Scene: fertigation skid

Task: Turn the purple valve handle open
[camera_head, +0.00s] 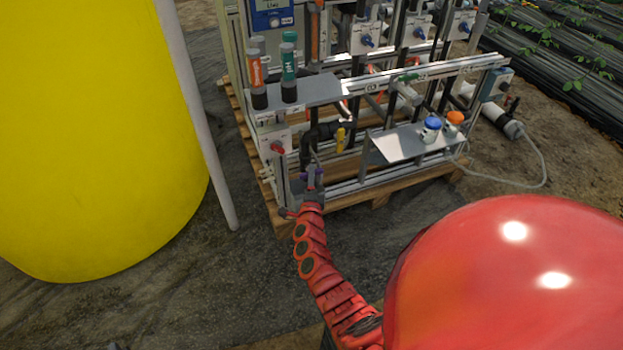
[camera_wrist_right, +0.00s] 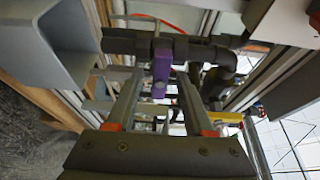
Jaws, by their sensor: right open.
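The purple valve handle (camera_wrist_right: 161,68) stands out from a dark pipe in the right wrist view. A bit of the purple handle (camera_head: 304,175) also shows in the head view, low at the skid's near left corner. My right gripper (camera_head: 314,174) reaches in there. In the wrist view, my right gripper (camera_wrist_right: 159,82) is open, with its fingers pointing at the handle, one on each side. The handle appears between the fingertips, with a gap on both sides. I cannot tell how deep it sits between them. My left gripper is not in view.
A grey bracket (camera_wrist_right: 50,45) stands close left of the fingers in the wrist view. A yellow handle (camera_head: 340,140) and a red knob (camera_head: 277,148) are near. A large yellow tank (camera_head: 95,140) and a pale post (camera_head: 200,120) stand left of the skid.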

